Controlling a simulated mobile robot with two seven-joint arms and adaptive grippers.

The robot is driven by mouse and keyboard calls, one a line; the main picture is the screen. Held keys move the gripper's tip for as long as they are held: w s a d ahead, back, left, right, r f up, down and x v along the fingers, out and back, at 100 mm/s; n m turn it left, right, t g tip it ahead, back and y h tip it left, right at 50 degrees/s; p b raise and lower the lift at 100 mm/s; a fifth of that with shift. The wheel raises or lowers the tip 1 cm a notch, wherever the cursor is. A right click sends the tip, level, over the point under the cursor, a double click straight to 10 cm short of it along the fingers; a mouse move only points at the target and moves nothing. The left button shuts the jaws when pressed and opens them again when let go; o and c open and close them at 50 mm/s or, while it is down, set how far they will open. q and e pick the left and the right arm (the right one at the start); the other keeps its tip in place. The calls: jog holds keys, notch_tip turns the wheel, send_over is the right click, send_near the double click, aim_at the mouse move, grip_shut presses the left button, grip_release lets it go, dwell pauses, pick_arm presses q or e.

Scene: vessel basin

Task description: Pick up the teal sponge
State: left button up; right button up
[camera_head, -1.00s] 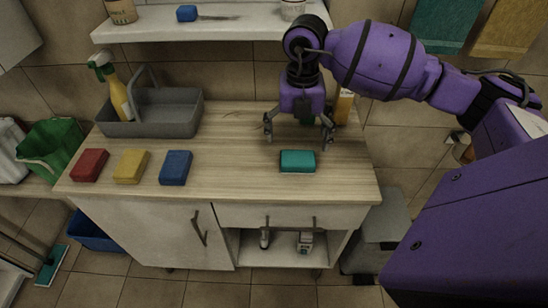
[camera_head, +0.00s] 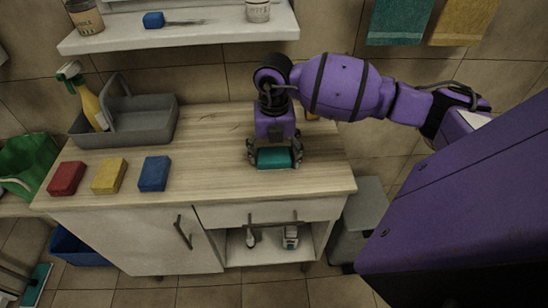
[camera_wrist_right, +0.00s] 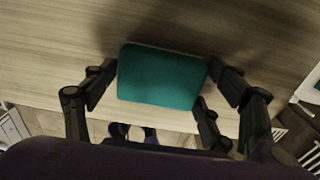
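The teal sponge (camera_head: 275,158) lies at the right part of the wooden counter, under my right gripper (camera_head: 276,161). In the right wrist view the sponge (camera_wrist_right: 160,77) is a flat teal block between the dark fingers of the gripper (camera_wrist_right: 163,72). The fingertips meet its left and right edges, and the gripper looks shut on it. The sponge seems to be at counter height; I see no clear gap under it. My left gripper is not in view.
Red (camera_head: 67,178), yellow (camera_head: 109,175) and blue (camera_head: 154,173) sponges lie in a row at the left. A grey caddy (camera_head: 140,124) with a spray bottle (camera_head: 93,105) stands behind them. A white shelf (camera_head: 185,32) hangs above the counter. The counter between the blue sponge and my gripper is clear.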

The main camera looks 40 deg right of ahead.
jog(key=c, duration=0.3)
